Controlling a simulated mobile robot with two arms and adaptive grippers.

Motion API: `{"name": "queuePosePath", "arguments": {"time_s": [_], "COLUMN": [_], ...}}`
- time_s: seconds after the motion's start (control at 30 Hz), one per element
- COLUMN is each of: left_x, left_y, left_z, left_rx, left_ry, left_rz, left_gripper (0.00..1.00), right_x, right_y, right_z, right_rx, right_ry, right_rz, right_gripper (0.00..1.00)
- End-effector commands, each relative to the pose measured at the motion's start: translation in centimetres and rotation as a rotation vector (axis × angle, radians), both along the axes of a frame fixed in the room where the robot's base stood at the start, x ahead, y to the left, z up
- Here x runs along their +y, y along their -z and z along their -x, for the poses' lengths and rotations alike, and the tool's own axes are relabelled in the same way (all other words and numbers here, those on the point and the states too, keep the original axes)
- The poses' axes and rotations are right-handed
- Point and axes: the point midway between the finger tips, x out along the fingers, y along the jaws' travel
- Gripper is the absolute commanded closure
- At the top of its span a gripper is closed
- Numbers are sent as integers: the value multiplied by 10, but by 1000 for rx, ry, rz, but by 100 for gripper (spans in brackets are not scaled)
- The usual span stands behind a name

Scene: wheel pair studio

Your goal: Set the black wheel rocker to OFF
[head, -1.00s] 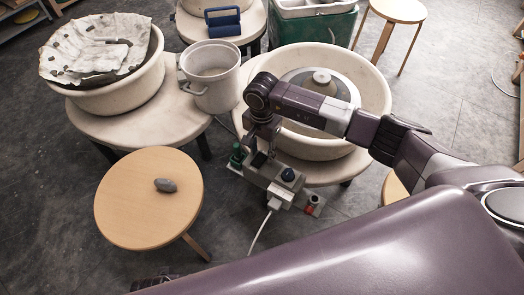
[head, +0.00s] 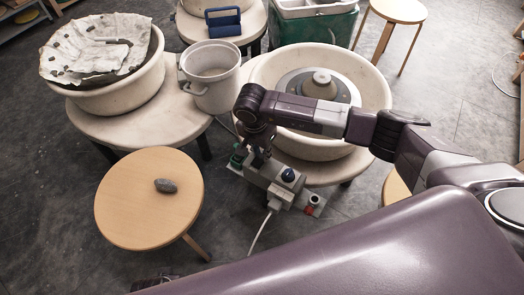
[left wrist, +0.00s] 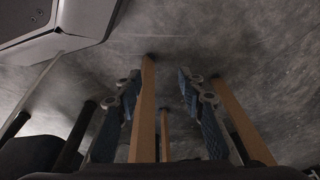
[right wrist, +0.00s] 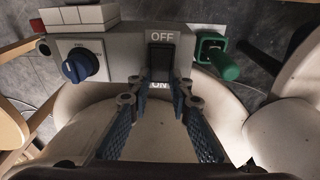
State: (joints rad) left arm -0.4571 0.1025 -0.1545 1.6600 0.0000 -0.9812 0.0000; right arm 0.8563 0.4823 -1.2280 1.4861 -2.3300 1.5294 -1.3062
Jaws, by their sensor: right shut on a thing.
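The black wheel rocker (right wrist: 160,62) sits on a grey control box (right wrist: 115,48) in the right wrist view, with OFF printed at its upper end and ON at its lower end. I cannot tell which end is pressed in. My right gripper (right wrist: 161,88) is shut on the rocker, its fingertips at the rocker's two sides near the ON end. In the head view my right gripper (head: 259,150) reaches down to the control box (head: 266,178) and largely hides the rocker. My left gripper (left wrist: 158,85) is open and empty in the left wrist view.
A wheel basin (head: 375,100) stands behind. A round stool (head: 130,215) holding a grey stone (head: 166,185) stands to the left.

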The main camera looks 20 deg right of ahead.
Motion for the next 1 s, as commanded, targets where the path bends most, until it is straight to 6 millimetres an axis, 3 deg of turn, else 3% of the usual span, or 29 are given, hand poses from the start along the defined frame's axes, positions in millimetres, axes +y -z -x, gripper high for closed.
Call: {"name": "queuePosePath", "arguments": {"time_s": [0.2, 0.4, 0.6, 0.63, 0.77, 1.0], "left_x": [-1, -2, -2, -2, -1, 0], "left_y": [-4, -15, -14, -14, -11, -9], "left_z": [-2, -11, -9, -8, -5, -1], "left_rx": [2, -20, -16, -14, -7, 1], "left_ry": [0, 0, -1, -1, -1, -1], "left_rz": [0, 4, 3, 3, 1, -1], "left_gripper": [64, 64, 64, 64, 64, 64], "right_x": [3, 3, 3, 3, 3, 3], "right_y": [-1, -2, -2, -2, -2, -2], "right_z": [2, 2, 2, 2, 2, 2], "right_rx": [-76, -94, -93, -93, -93, -92], "right_ry": [-2, 1, 1, 1, 1, 0], "right_rz": [98, 117, 116, 115, 115, 114], "right_gripper": [100, 100, 100, 78, 64, 64]}}
